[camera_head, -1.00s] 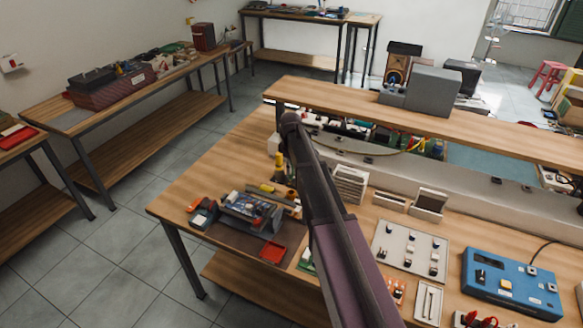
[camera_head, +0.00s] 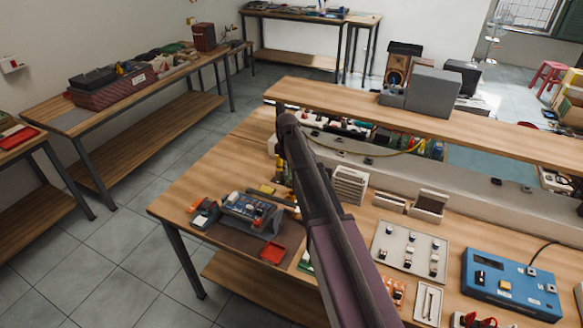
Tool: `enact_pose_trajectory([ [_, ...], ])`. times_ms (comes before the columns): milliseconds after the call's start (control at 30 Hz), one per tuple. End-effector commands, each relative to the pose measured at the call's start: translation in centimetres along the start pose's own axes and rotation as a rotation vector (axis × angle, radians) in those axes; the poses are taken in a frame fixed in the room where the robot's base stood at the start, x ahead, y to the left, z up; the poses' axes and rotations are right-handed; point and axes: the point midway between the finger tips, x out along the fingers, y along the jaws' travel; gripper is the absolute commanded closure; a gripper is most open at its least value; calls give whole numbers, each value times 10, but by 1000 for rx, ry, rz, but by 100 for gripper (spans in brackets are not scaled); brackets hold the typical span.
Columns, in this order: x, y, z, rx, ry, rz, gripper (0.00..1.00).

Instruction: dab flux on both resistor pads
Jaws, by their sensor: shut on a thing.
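A small blue circuit board (camera_head: 245,207) with parts on it sits in a dark holder on a brown mat (camera_head: 226,236), on the left part of the workbench. The resistor pads are too small to make out. A short yellow piece (camera_head: 267,189) shows just behind the board, and an upright yellow and dark piece (camera_head: 280,163) stands close to my arm; I cannot tell which, if either, is the flux applicator. My dark arm crosses the middle of the view and hides the space beyond it. My gripper and anything in it cannot be made out.
Right of my arm are a grey tray of small parts (camera_head: 409,249), a blue box (camera_head: 511,284) and a white tray (camera_head: 428,304). A raised shelf (camera_head: 330,106) runs along the back.

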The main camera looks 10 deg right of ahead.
Motion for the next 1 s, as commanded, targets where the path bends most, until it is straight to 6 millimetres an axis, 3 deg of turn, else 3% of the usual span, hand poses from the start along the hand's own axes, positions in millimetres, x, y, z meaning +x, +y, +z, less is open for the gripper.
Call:
enact_pose_trajectory([
  [600,-31,-119,-66,-1,1,2,100],
  [800,-34,-135,-74,1,1,2,100],
  [1000,-33,-136,-75,2,1,2,100],
])
